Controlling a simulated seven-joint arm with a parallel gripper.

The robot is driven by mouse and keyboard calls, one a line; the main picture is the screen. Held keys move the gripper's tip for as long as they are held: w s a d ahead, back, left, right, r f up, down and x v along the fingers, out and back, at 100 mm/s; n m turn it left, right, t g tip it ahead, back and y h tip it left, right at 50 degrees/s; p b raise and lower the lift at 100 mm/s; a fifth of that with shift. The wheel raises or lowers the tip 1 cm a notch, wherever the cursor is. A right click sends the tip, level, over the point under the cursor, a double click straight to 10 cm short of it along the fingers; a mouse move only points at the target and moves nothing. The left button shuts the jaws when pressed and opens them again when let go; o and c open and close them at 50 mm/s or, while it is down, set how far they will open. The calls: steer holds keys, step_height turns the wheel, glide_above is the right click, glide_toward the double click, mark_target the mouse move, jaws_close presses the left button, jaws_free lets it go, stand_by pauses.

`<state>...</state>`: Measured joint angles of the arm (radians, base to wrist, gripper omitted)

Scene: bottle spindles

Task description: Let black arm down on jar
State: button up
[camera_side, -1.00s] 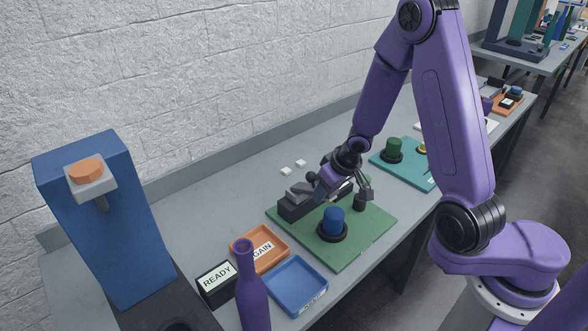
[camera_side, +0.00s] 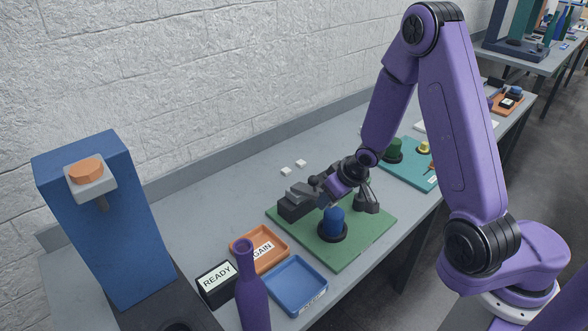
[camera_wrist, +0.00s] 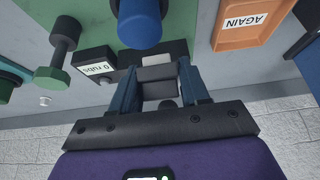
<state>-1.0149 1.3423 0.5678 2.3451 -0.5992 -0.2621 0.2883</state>
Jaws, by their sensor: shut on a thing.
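The blue jar (camera_side: 333,220) stands upright in a black ring on the green mat (camera_side: 365,235). It also shows at the top of the wrist view (camera_wrist: 140,22). The black arm (camera_side: 299,190) belongs to a dark rig at the mat's back left. My gripper (camera_wrist: 157,75) is shut on a dark grey piece, seemingly part of the black arm, just behind the jar. In the side view my wrist partly hides this area, and I cannot tell whether the arm touches the jar.
An orange tray (camera_side: 262,241) marked AGAIN and a blue tray (camera_side: 297,285) lie left of the mat, near a READY sign (camera_side: 217,283) and a purple bottle (camera_side: 250,290). A "0 rubs" counter (camera_wrist: 96,68) sits beside the rig. A teal mat (camera_side: 410,172) lies beyond.

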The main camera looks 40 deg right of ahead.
steer(key=shift+s+a+f, duration=0.1)
steer(key=shift+s, duration=0.05)
steer(key=shift+s+f+t, duration=0.3)
steer(key=shift+s+f, duration=0.2)
steer(key=shift+f, duration=0.15)
steer(key=shift+s+f, duration=0.1)
steer(key=shift+f, duration=0.1)
steer(key=shift+s+f+t, duration=0.25)
steer(key=shift+f+t, duration=0.05)
steer(key=shift+c, duration=0.3)
steer(key=shift+f, duration=0.15)
steer(key=o, duration=1.4)
